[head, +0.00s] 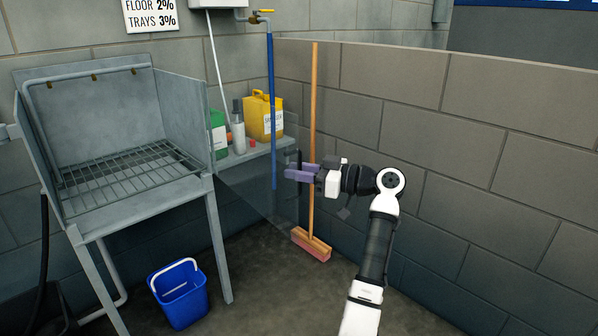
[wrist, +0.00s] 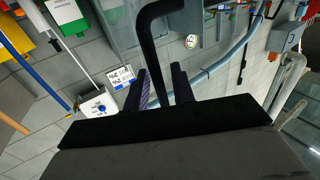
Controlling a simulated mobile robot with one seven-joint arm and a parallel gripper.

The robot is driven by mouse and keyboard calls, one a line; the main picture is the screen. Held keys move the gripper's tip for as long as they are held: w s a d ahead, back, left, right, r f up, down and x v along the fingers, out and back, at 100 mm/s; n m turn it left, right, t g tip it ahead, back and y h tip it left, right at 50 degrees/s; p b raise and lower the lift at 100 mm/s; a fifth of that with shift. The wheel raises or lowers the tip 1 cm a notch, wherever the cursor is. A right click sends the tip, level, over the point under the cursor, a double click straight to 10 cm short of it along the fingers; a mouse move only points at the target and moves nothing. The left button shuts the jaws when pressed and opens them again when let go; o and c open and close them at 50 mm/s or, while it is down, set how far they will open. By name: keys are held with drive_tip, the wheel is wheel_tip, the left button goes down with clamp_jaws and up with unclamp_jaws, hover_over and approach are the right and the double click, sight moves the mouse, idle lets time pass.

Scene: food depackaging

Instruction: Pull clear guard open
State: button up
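The clear guard (head: 258,192) is a see-through panel in the head view, standing out from the wash stand's right side toward my gripper. A black handle (head: 299,158) shows at its right edge. In the wrist view the bent black handle (wrist: 158,14) runs down between my fingers. My gripper (head: 302,172), with purple fingers, is at the handle. The lower end of the handle is hidden by the gripper body.
The metal wash stand (head: 208,190) with a wire rack (head: 125,170) is at left. A yellow jug (head: 262,118) and bottles stand on a shelf. A broom (head: 314,100) leans on the block wall behind my gripper. A blue bucket (head: 180,305) is on the floor.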

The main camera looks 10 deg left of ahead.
drive_tip(key=s+d, duration=0.2)
drive_tip(key=d, duration=1.1)
drive_tip(key=shift+s+d, duration=0.25)
drive_tip(key=shift+d, duration=0.05)
